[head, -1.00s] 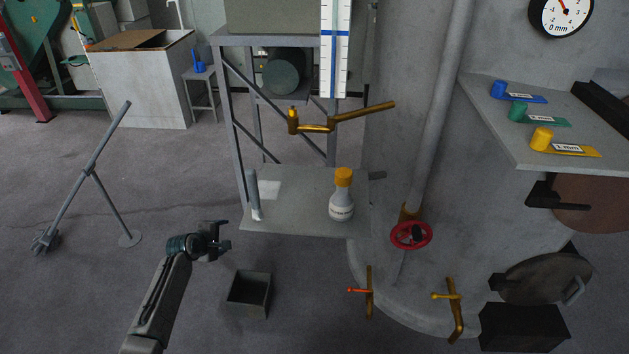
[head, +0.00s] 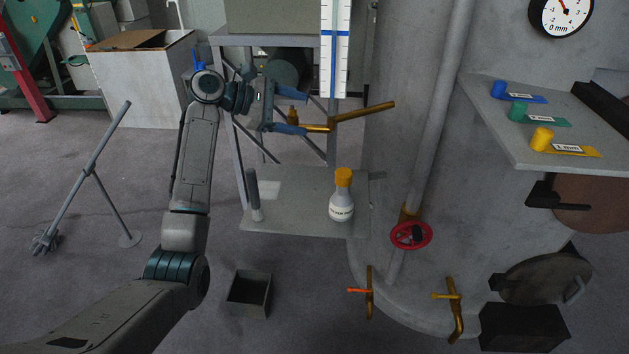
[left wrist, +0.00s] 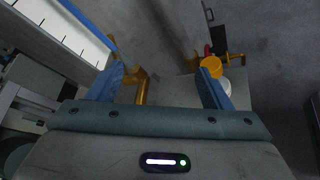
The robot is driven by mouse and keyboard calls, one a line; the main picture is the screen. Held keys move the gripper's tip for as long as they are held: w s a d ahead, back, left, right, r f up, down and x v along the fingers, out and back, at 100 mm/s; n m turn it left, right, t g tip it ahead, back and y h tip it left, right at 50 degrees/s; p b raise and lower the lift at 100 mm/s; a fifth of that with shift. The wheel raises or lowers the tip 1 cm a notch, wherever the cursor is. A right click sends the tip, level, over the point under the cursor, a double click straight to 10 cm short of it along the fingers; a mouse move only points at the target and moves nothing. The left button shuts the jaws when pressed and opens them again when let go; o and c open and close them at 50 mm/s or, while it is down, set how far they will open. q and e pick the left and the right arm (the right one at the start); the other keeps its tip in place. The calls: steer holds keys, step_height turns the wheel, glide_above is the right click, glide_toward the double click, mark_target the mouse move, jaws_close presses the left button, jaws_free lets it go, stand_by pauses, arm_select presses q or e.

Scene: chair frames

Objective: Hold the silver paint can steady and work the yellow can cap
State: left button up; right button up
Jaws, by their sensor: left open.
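I see no silver paint can in these views. A white bottle (head: 341,209) with a yellow-orange cap (head: 343,177) stands upright on a small grey shelf (head: 290,225). The cap (left wrist: 211,66) also shows in the left wrist view, beyond the right-hand finger, which partly covers it; a bit of the white bottle (left wrist: 225,85) shows there too. My left gripper (head: 299,112) is open and empty, raised above and left of the bottle in the picture, with its blue fingertips by a brass pipe (head: 318,127). My right gripper is in neither view.
The brass pipe's lever (head: 365,111) sticks out right. A grey upright cylinder (head: 254,195) stands at the shelf's left end. A red handwheel (head: 411,235) and brass valves are on the tank, lower right. An open dark box (head: 249,292) sits on the floor.

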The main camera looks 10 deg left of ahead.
mark_target(336, 198)
arm_select(q)
steer(key=s+d+f+n+g+y, duration=0.1)
steer(key=d+f, duration=0.2)
steer(key=f, duration=0.4)
steer(key=d+f+n+g+y, duration=0.1)
steer(key=d+f, duration=0.3)
steer(key=f, duration=0.4)
steer(key=s+d+f+g+y, duration=0.1)
steer(key=d+f+g, duration=0.1)
steer(key=f, duration=0.6)
steer(key=shift+s+d+n+g+y, duration=0.3)
steer(key=shift+d+n, duration=0.1)
steer(key=shift+d, duration=0.3)
steer(key=c, duration=1.1)
steer(key=o, duration=1.3)
steer(key=shift+c, duration=0.2)
steer(key=c, duration=1.3)
